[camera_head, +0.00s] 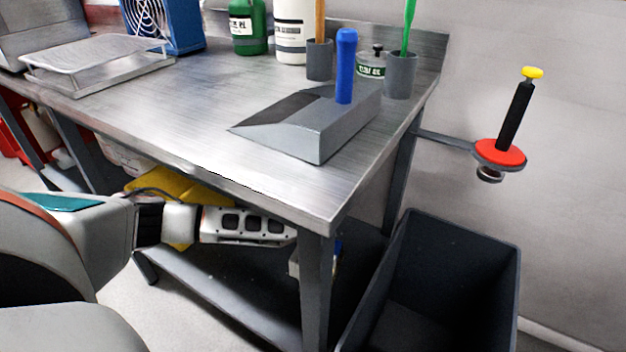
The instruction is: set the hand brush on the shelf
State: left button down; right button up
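My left gripper (250,228) reaches in from the left under the workbench, above the dark lower shelf (235,299). Its fingertips are hidden behind the bench's front leg, so I cannot see whether it is open or shut. Just beyond that leg, a small blue and pale object (337,257) shows partly, near the gripper's end. It may be the hand brush, but too little shows to be sure, or to tell whether it is held. My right gripper is not in view.
The steel workbench (215,135) carries a grey dustpan-like wedge (325,125) with an upright blue handle, cups, bottles and a wire-topped tray (95,65). The front leg (315,290) stands close to my gripper. A dark open bin (455,225) is on the right.

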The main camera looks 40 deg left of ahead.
pick_arm(q)
jog(key=shift+f, duration=0.2)
jog(key=c, duration=1.9)
grip_release()
notch_tip(320, 180, up, 8)
jog(key=shift+w+f, duration=0.1)
jog(key=shift+f, duration=0.15)
